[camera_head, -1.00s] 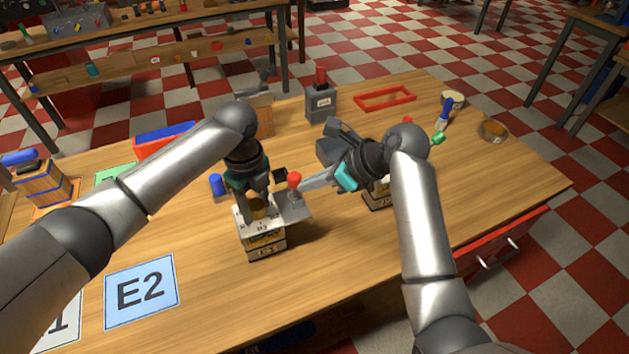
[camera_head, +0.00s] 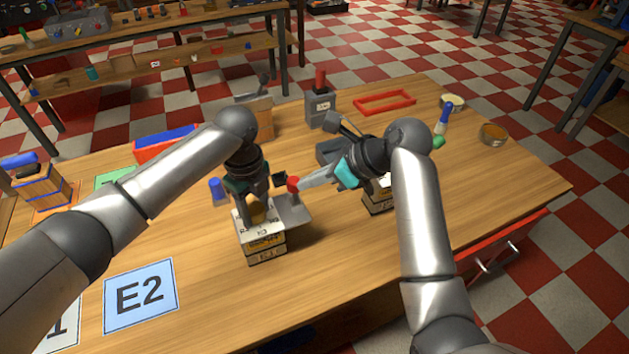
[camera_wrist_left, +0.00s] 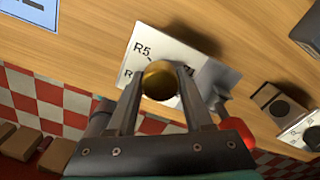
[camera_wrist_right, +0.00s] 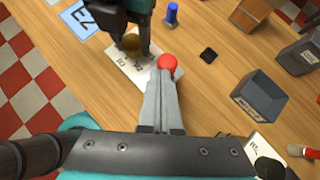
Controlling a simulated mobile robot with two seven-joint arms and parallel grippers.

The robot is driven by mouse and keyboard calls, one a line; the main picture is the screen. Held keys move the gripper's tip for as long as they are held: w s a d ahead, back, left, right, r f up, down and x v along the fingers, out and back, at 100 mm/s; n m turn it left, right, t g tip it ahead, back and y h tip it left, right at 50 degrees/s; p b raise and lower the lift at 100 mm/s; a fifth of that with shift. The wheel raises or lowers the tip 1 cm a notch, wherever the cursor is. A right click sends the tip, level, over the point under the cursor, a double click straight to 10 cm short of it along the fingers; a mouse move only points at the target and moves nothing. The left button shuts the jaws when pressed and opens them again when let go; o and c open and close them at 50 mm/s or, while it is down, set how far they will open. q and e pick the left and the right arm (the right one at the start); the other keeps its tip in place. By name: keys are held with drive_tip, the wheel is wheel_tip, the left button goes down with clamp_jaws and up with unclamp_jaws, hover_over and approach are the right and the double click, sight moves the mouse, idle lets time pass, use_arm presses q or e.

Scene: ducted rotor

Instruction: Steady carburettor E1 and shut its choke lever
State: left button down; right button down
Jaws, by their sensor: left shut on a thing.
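The carburettor (camera_head: 264,246) is a block with a pale top plate on the table; its front label is too small to read surely. The plate (camera_wrist_left: 140,52) carries "R5" in the left wrist view. My left gripper (camera_head: 256,212) is shut on the round brass part (camera_wrist_left: 159,80) on top. The choke lever's red knob (camera_head: 293,184) stands at the right side of the plate; it also shows in the right wrist view (camera_wrist_right: 166,62). My right gripper (camera_wrist_right: 164,78) has its fingers together, tips at the knob, seemingly touching it. The lever's lower part is partly hidden.
A blue E2 card (camera_head: 140,295) lies in front at left. A second block (camera_head: 377,202) stands under my right arm. A grey box (camera_head: 320,107), a red frame (camera_head: 385,102) and a blue part (camera_head: 217,188) are behind. The table's front middle is clear.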

sight(294, 192)
drive_tip(key=s+d+f+v, duration=0.1)
drive_tip(key=d+f+v, duration=0.1)
drive_tip(key=v, duration=1.1)
drive_tip(key=w+a+f+n+t, duration=0.5)
drive_tip(key=f+t, duration=0.2)
drive_tip(key=shift+s+f+n+t+h, duration=1.1)
drive_tip(key=shift+s+f+n+t, duration=0.85)
drive_tip(key=shift+s+t, duration=0.95)
drive_tip(key=d+x, duration=0.1)
drive_tip(key=x, duration=1)
drive_tip(key=shift+t, duration=0.3)
drive_tip(key=s+a, duration=0.2)
drive_tip(key=a, duration=0.1)
drive_tip(key=shift+s+r, duration=0.2)
drive_tip(key=shift+s, duration=0.2)
